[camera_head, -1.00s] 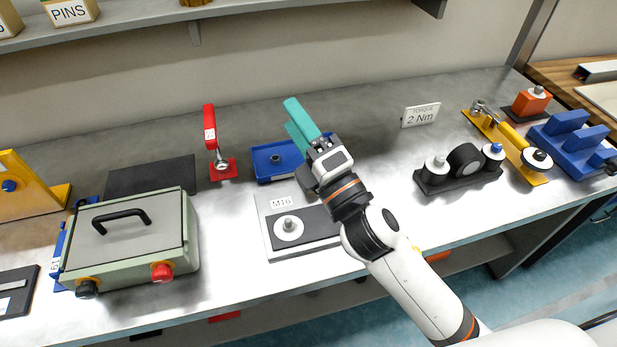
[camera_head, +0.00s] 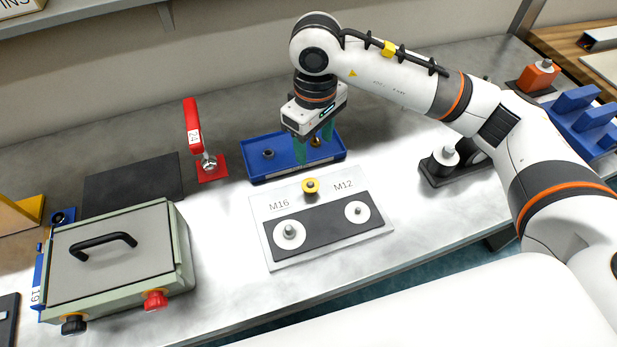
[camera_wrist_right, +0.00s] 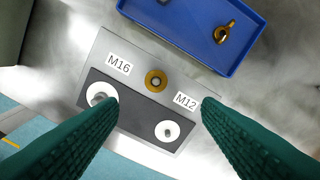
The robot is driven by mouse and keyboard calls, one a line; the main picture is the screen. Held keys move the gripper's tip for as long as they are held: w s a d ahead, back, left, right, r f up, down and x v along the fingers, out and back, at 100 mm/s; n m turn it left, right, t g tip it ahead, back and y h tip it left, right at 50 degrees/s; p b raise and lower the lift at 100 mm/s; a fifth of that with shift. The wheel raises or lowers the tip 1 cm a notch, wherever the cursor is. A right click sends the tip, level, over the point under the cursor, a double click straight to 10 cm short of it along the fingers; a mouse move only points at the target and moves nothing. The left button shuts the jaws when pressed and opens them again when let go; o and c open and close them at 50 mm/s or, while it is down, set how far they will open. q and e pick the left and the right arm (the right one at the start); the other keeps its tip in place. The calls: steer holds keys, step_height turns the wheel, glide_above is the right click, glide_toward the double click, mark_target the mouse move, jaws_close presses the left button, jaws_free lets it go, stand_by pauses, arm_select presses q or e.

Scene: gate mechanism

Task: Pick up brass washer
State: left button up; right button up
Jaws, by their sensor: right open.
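A brass-coloured ring (camera_head: 310,186) sits around a grey pin at the top edge of the plate (camera_head: 262,230) marked M16 and M12. It also shows in the right wrist view (camera_wrist_right: 156,80), between the two labels. My left gripper is out of view.
White discs with grey pins stand on the plate at M16 (camera_head: 289,234) and M12 (camera_head: 357,212). A red clamp (camera_head: 194,126) stands left of the tray. A green-grey box (camera_head: 115,255) is at the left.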

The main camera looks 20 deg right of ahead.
steer(key=p, duration=0.2)
glide_above(309, 182)
steer(key=f, duration=0.6)
steer(key=shift+s+d, duration=0.25)
steer(key=shift+d, duration=0.15)
steer(key=f+p, duration=0.1)
steer(key=f, duration=0.1)
steer(key=a+f+p, duration=0.1)
steer(key=f, duration=0.1)
steer(key=shift+w, duration=0.2)
steer(key=shift+f, duration=0.6)
steer(key=shift+d, duration=0.1)
steer(key=shift+f+b, duration=0.3)
steer(key=shift+b, duration=0.4)
steer(key=c, duration=1.1)
